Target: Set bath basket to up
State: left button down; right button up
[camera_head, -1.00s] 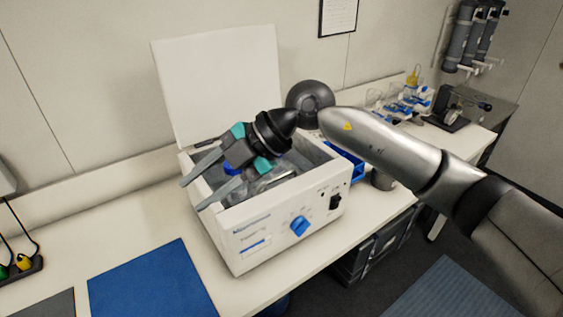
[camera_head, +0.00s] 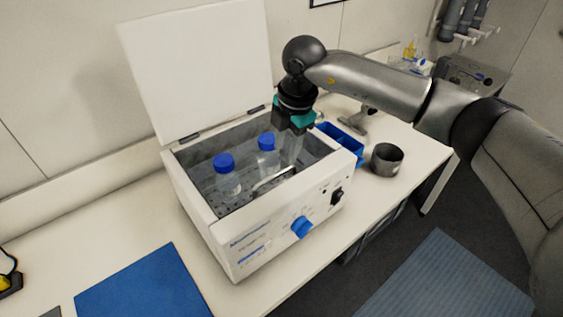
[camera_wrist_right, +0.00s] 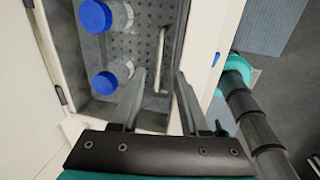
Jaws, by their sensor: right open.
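The white water bath (camera_head: 215,240) stands on the bench with its lid (camera_head: 195,70) raised. Inside is the perforated basket (camera_wrist_right: 141,44), holding two bottles with blue caps, one at the left (camera_head: 228,178) and one at the right (camera_head: 267,155). The basket's metal bar handle (camera_head: 268,181) runs along the front side; it also shows in the wrist view (camera_wrist_right: 160,55). My right gripper (camera_head: 289,165) points down into the bath, open and empty. In the wrist view its fingertips (camera_wrist_right: 160,76) lie to either side of the handle's near end; contact cannot be told. My left gripper is out of view.
A blue dial (camera_head: 302,228) and a black switch (camera_head: 337,195) are on the bath's front. A dark cup (camera_head: 387,159) and a blue bin (camera_head: 341,146) stand to the right. A blue mat (camera_head: 145,287) lies at the front left.

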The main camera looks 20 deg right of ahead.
aim_at(281, 171)
jog(key=f, duration=0.4)
jog(key=w+f, duration=0.1)
jog(key=shift+a+f+p, duration=0.2)
jog(key=shift+f+p, duration=0.1)
jog(key=shift+f, duration=0.1)
jog(key=shift+w+f, duration=0.15)
jog(key=shift+f, duration=0.45)
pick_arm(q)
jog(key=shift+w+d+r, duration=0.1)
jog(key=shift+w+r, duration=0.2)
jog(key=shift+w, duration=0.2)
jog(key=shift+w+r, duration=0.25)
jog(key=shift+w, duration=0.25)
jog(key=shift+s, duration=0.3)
pick_arm(e)
grip_shut()
